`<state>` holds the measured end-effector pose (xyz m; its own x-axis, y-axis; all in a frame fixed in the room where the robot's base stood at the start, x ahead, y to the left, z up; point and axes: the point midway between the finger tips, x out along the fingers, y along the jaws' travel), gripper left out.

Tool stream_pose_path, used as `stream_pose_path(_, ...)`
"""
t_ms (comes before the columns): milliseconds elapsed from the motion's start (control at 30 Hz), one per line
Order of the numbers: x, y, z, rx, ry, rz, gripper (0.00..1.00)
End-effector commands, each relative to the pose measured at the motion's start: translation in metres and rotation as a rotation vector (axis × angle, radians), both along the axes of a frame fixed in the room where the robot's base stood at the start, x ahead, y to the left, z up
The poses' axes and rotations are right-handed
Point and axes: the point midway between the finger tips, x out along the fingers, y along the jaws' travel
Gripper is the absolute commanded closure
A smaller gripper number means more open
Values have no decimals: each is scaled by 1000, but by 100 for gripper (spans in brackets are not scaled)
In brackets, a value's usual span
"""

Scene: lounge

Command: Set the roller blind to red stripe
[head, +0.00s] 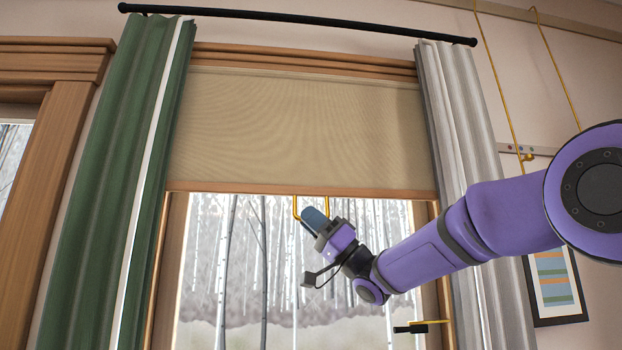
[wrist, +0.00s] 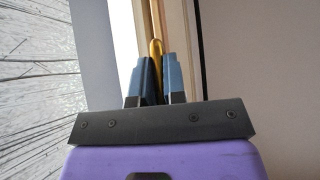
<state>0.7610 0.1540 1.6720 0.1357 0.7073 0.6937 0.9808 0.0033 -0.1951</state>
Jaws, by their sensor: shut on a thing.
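The beige roller blind (head: 300,125) hangs partway down the window, its lower edge a wooden bar (head: 250,188). A yellow loop handle (head: 296,207) hangs under the bar. My gripper (head: 314,218) is at this handle, just below the bar. In the wrist view, the blue fingers of my gripper (wrist: 155,78) are shut on the yellow handle (wrist: 155,50), which rises between them. The fingers hide the lower part of the handle. I cannot make out a red stripe in either view.
A green curtain (head: 115,170) hangs at the left and a grey curtain (head: 462,150) at the right, under a dark rod (head: 300,20). My arm crosses in front of the grey curtain. A framed picture (head: 555,283) hangs at the right. A window latch (head: 415,327) sits low on the right.

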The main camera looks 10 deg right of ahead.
Motion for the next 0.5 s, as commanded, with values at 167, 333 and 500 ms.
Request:
stream_pose_path(167,1,0,-54,-1,6,1,100)
stream_pose_path(333,1,0,-89,-1,4,1,100)
stream_pose_path(500,0,0,-109,-1,1,0,100)
